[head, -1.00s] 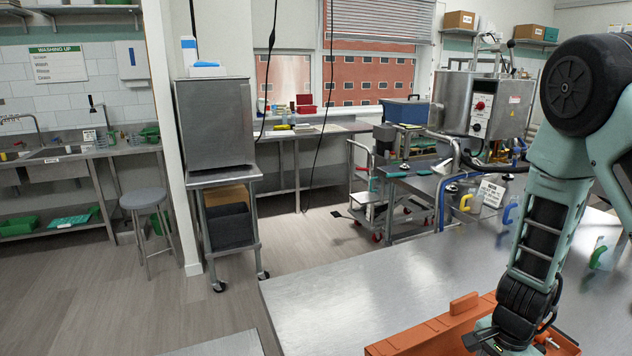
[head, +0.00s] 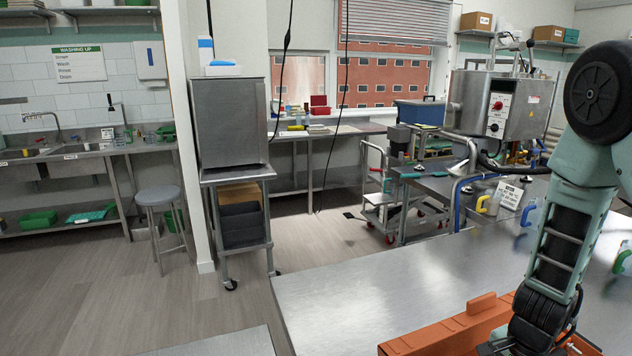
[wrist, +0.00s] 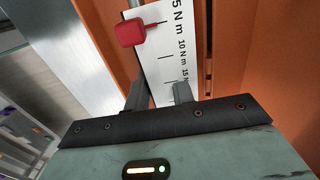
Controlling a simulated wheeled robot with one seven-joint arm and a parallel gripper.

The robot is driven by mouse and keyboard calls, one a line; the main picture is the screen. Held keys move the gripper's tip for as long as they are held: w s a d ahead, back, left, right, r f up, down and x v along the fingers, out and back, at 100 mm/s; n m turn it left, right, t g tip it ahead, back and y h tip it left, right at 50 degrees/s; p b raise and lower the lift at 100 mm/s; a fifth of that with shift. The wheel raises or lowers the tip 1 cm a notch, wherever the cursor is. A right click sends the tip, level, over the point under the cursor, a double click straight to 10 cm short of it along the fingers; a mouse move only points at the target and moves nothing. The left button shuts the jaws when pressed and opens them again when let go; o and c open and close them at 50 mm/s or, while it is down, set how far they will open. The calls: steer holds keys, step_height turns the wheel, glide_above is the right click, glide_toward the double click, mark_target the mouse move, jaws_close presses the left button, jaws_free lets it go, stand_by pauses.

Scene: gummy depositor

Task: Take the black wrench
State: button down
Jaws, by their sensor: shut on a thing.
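In the wrist view my gripper (wrist: 160,94) reaches over an orange box with a white strip (wrist: 175,45) marked in N m. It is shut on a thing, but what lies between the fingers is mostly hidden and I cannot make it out. I cannot pick out the black wrench for sure in either view. A red block-like piece (wrist: 131,32) on a thin metal rod lies above the left finger, apart from it. In the head view the orange box (head: 440,338) stands on the steel table, and my arm covers part of it; the fingers are not visible there.
The steel table (head: 375,285) is bare left of the orange box. A steel machine (head: 490,105) is at the back right. Open floor (head: 165,305) lies to the left.

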steer(key=shift+r+p, duration=0.95)
steer(key=shift+r, duration=0.15)
step_height(320, 180, up, 5)
steer(key=p, duration=0.5)
